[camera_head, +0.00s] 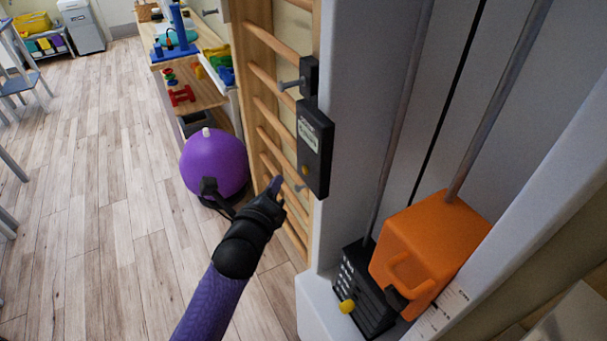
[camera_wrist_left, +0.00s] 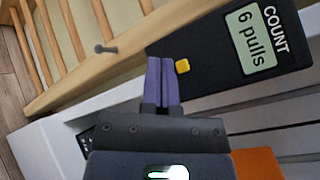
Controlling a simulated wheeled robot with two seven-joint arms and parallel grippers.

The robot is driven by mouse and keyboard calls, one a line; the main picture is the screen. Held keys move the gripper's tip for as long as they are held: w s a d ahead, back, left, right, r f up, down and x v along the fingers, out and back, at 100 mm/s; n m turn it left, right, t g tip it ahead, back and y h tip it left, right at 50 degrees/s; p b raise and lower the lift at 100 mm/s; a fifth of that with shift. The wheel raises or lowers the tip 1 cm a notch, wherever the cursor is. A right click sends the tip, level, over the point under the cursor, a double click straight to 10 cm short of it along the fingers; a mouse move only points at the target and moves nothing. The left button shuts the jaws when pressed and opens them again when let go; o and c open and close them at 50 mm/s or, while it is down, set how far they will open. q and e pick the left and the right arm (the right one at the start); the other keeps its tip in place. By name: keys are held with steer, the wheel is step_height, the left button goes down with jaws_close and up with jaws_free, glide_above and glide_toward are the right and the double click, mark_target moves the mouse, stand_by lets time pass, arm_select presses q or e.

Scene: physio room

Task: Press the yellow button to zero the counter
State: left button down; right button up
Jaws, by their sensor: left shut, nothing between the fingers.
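The counter is a black box (camera_head: 316,160) fixed to the side of the grey machine frame. In the left wrist view the counter (camera_wrist_left: 218,73) has a display (camera_wrist_left: 248,40) reading "6 pulls" under the word COUNT. Its yellow button (camera_head: 305,170) is small and sits below the display; it also shows in the left wrist view (camera_wrist_left: 182,66). My left gripper (camera_head: 276,184) is shut and empty, to the left of the counter and slightly lower than the button in the head view. In the left wrist view its purple fingertips (camera_wrist_left: 162,62) appear just left of the button. My right gripper is out of view.
Wooden wall bars (camera_head: 265,100) stand behind the counter. An orange block with a handle (camera_head: 425,245) sits above a black weight stack (camera_head: 365,290) at lower right. A purple ball (camera_head: 213,163) lies left of the bars.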

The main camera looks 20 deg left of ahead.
mark_target(305, 170)
arm_select(q)
steer(key=shift+w+d, duration=0.95)
steer(key=shift+w, duration=0.15)
steer(key=shift+w+d, duration=0.1)
steer(key=shift+w, duration=0.05)
stand_by(1.2)
steer(key=shift+w+d, duration=0.15)
steer(key=shift+d, duration=0.05)
steer(key=shift+w+d+b, duration=0.3)
steer(key=shift+w, duration=0.05)
stand_by(0.8)
steer(key=shift+s+a+p, duration=0.55)
steer(key=shift+s+a, duration=0.05)
steer(key=shift+s, duration=0.05)
